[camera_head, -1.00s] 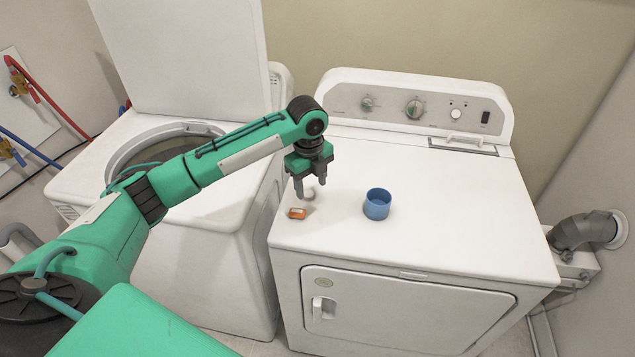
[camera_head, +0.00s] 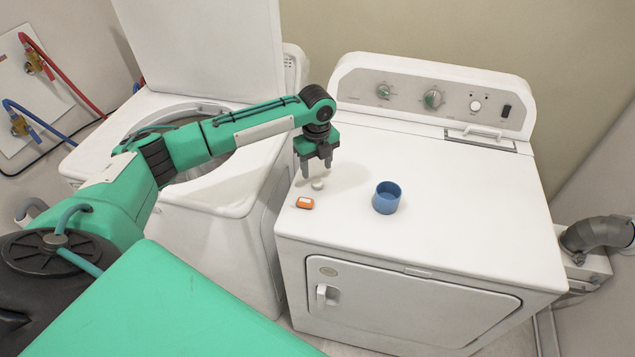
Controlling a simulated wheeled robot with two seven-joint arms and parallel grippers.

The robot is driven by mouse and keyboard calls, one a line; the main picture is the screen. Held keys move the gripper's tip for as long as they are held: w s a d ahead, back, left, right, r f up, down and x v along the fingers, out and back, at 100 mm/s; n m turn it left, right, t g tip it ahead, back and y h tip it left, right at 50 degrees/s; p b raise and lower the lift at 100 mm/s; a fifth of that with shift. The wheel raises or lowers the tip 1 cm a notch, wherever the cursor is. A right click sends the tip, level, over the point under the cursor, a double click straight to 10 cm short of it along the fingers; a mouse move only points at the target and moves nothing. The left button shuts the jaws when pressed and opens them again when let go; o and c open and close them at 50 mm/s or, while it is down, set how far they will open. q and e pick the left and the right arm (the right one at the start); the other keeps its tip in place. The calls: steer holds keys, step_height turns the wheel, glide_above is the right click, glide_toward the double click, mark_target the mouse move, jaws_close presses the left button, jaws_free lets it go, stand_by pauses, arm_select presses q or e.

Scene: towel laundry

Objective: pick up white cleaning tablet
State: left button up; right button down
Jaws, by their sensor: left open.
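A small white cleaning tablet (camera_head: 317,184) lies on the white top of the dryer (camera_head: 450,190), near its left edge. My left gripper (camera_head: 316,171) is open and points down just above and behind the tablet. Its fingertips look close to the tablet, but I cannot tell the exact gap. Nothing shows between the fingers. My right gripper is not in view.
A small orange item (camera_head: 304,203) lies just in front of the tablet. A blue cup (camera_head: 387,197) stands to the right. The washer (camera_head: 225,190) on the left has its lid raised. The dryer top to the right of the cup is clear.

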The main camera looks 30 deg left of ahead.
mark_target(317, 186)
arm_select(q)
steer(key=f, duration=0.1)
steer(key=f+p, duration=0.1)
steer(key=f, duration=0.1)
steer(key=f+p, duration=0.1)
steer(key=shift+s+d+f, duration=0.15)
steer(key=shift+s+d, duration=0.1)
steer(key=shift+f, duration=0.25)
steer(key=c, duration=1)
